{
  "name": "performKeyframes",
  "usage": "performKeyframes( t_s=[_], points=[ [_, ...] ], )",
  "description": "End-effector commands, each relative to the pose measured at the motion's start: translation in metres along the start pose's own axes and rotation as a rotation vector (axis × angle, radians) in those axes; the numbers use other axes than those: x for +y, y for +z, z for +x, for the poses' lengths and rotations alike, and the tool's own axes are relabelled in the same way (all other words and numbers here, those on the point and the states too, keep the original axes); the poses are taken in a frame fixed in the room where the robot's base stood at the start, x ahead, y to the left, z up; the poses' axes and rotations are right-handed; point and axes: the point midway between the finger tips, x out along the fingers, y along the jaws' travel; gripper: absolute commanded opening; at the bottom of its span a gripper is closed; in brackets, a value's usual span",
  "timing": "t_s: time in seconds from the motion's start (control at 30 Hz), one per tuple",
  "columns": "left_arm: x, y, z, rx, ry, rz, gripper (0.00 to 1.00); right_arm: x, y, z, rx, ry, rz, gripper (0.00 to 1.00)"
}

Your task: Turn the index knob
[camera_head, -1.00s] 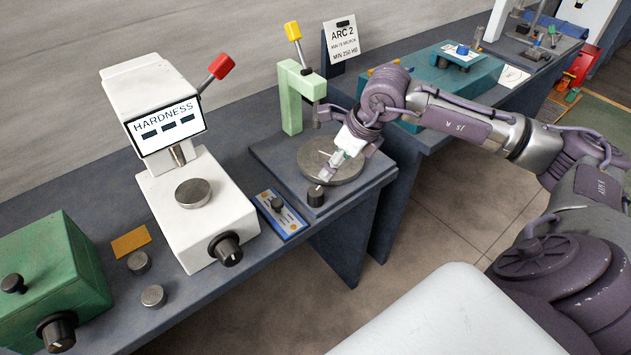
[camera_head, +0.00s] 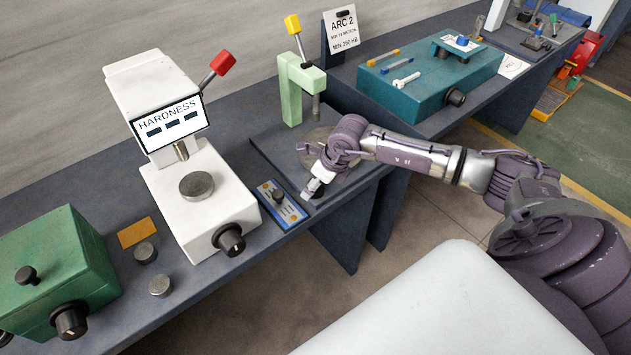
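The green press stand (camera_head: 292,92) has a yellow-tipped lever and a round grey plate (camera_head: 318,138) on a dark base. A small black knob at the base's front corner is now mostly hidden by my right gripper (camera_head: 312,188), which reaches down over it. I cannot tell whether the fingers touch the knob or are open or shut. Just left lies a blue panel (camera_head: 292,213) with a small dark knob (camera_head: 278,196). No label shows which is the index knob. My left gripper is out of view.
The white hardness tester (camera_head: 210,215) stands left of the blue panel, with its black dial (camera_head: 229,238) in front. A green box (camera_head: 60,265) and loose metal discs (camera_head: 160,286) lie farther left. A teal box (camera_head: 420,85) stands behind my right arm.

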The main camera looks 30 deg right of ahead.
Motion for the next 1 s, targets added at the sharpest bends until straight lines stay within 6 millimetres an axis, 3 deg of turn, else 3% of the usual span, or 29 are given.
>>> performKeyframes(
  t_s=[0.17,0.5,0.77,1.0],
  points=[
    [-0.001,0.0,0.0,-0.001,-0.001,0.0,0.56,0.0,0.0,0.0,0.001,0.0,0.0,0.66],
    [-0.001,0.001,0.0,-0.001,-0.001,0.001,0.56,0.0,0.0,0.0,0.001,0.001,0.0,0.09],
    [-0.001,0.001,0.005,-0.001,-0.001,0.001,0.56,0.0,-0.001,0.001,0.001,0.01,-0.021,0.09],
    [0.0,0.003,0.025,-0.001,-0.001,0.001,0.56,-0.001,-0.002,0.004,0.0,0.052,-0.128,0.09]
  ],
)
